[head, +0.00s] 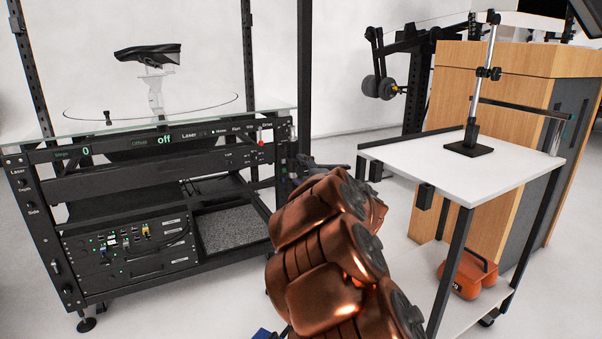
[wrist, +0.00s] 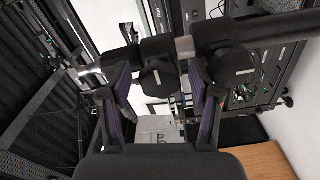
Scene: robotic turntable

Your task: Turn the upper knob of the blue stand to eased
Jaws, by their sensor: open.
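In the wrist view, my gripper (wrist: 161,108) is open, with one dark finger on each side. A black round knob (wrist: 158,80) with a pale line on it shows between the fingers. A second black knob (wrist: 238,68) with a pale mark is to its right, beyond the right finger. Both are at a metal rod (wrist: 285,26) that crosses the view. I cannot tell whether the fingers touch the first knob. No stand that is clearly blue shows. In the head view, my copper-coloured arm hides most of the gripper area.
In the head view, a black equipment rack (head: 160,192) with a turntable on its glass top stands at left. A white cart (head: 400,160) at right carries a rod stand (head: 469,137) with a black base. A wooden cabinet (head: 510,59) is behind it. An orange case (head: 468,277) sits on the cart's lower shelf.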

